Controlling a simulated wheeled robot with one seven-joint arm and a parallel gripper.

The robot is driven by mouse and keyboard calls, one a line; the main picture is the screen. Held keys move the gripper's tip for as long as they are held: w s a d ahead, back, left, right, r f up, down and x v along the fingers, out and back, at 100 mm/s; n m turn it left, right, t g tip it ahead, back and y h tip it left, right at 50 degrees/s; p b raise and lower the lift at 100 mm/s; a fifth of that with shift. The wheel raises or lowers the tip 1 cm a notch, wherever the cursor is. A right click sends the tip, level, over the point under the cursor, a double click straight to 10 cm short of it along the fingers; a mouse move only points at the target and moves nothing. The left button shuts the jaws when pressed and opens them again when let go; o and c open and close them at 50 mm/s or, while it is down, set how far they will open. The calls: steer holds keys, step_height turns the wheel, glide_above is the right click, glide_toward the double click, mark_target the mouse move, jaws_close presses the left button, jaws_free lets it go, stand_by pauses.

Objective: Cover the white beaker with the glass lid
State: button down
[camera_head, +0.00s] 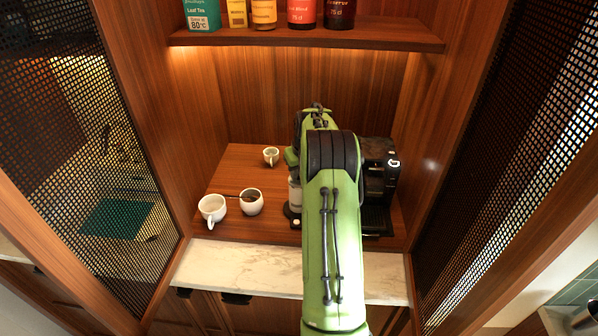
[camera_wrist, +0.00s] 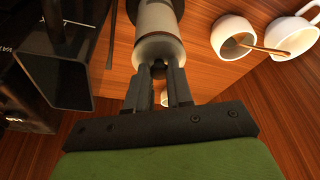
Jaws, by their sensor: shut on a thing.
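The white beaker (camera_wrist: 157,18) is a pale cylinder at the top of the wrist view. In the head view a strip of it (camera_head: 295,196) shows left of my arm, which hides the rest. The glass lid (camera_wrist: 150,47) is a pale, see-through round piece in line with the beaker's end. My gripper (camera_wrist: 158,72) is shut on the lid's small dark knob. The lid overlaps the beaker's end in the wrist view; I cannot tell whether it is seated or just above. My gripper is hidden behind my arm in the head view.
A black coffee machine (camera_head: 380,175) stands close on the right. A white mug (camera_head: 212,207), a white cup (camera_head: 251,202) with a spoon, and a small cup (camera_head: 271,156) stand to the left. A shelf (camera_head: 300,36) with packets and bottles hangs above. The marble front edge (camera_head: 235,262) is clear.

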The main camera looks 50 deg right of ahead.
steer(key=shift+f, duration=0.1)
steer(key=shift+c, duration=2.3)
jaws_free()
steer(key=shift+r+p, duration=2.95)
steer(key=shift+r, duration=0.75)
steer(key=shift+f, duration=0.1)
